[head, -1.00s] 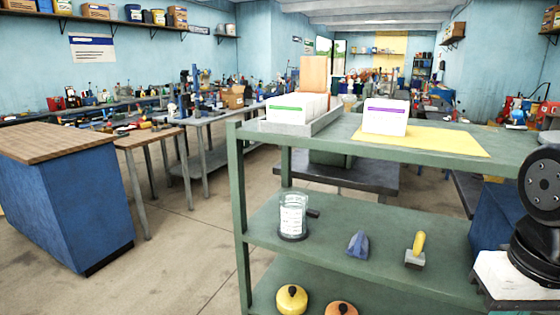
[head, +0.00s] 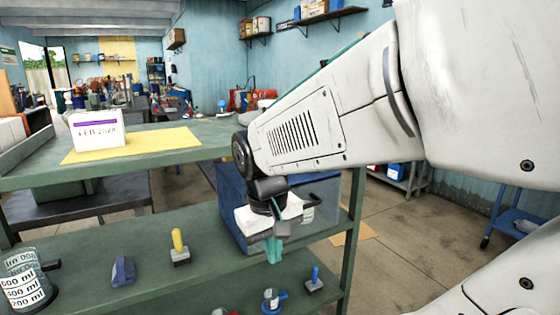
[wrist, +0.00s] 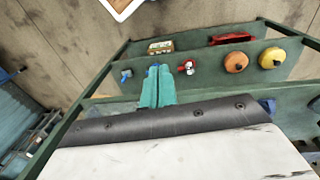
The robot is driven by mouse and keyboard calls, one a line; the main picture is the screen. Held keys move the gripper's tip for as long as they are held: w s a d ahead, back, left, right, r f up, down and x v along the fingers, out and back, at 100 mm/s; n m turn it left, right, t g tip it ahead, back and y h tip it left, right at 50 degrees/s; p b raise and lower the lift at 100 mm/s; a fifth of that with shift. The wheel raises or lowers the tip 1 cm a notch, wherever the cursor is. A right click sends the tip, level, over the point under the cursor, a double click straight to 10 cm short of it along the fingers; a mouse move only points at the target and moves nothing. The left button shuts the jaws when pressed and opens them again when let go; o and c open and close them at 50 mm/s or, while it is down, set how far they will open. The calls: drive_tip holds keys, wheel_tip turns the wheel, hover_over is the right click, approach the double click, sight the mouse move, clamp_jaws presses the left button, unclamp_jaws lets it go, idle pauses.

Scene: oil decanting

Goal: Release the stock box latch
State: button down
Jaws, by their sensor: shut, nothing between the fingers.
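My gripper (head: 274,250) hangs at the right end of the green shelf unit, pointing down, with its teal fingers shut and empty. The fingers also show close together in the wrist view (wrist: 157,87), over the shelves. A blue box (head: 229,212) stands at the shelf's right end, partly hidden behind my gripper and arm. I cannot tell whether it is the stock box, and no latch can be made out on it.
The green shelf unit (head: 180,265) holds a measuring jug (head: 25,282), a blue wedge-shaped item (head: 122,271) and a yellow-handled tool (head: 179,246). Open floor (head: 400,250) lies to the right.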

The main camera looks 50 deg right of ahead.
drive_tip(key=s+d+n+t+h, duration=0.1)
drive_tip(key=s+d+n+h, duration=0.15)
drive_tip(key=d, duration=0.95)
drive_tip(key=s+d+f+n+t+h, duration=0.1)
drive_tip(key=s+d+t+h, duration=0.15)
drive_tip(key=d, duration=1.05)
drive_tip(key=s+d+n+t+h, duration=0.1)
drive_tip(key=d+h, duration=0.3)
drive_tip(key=d, duration=0.8)
drive_tip(key=w+a+r+n+t+y, duration=0.45)
drive_tip(key=w+r+n+t, duration=0.35)
drive_tip(key=n+t, duration=0.4)
drive_tip(key=shift+n+g, duration=0.45)
drive_tip(key=shift+g, duration=0.1)
drive_tip(key=x, duration=0.7)
drive_tip(key=f+x, duration=0.1)
drive_tip(key=x, duration=0.3)
drive_tip(key=shift+a, duration=0.3)
drive_tip(key=shift+w+d+f, duration=0.1)
drive_tip(key=shift+w+d, duration=0.1)
drive_tip(key=shift+d, duration=0.4)
drive_tip(key=shift+w+d+f, duration=0.15)
drive_tip(key=shift+w+d, duration=0.05)
drive_tip(key=shift+d, duration=0.45)
drive_tip(key=shift+w+d, duration=0.25)
drive_tip(key=shift+d, duration=0.3)
drive_tip(key=shift+s, duration=0.1)
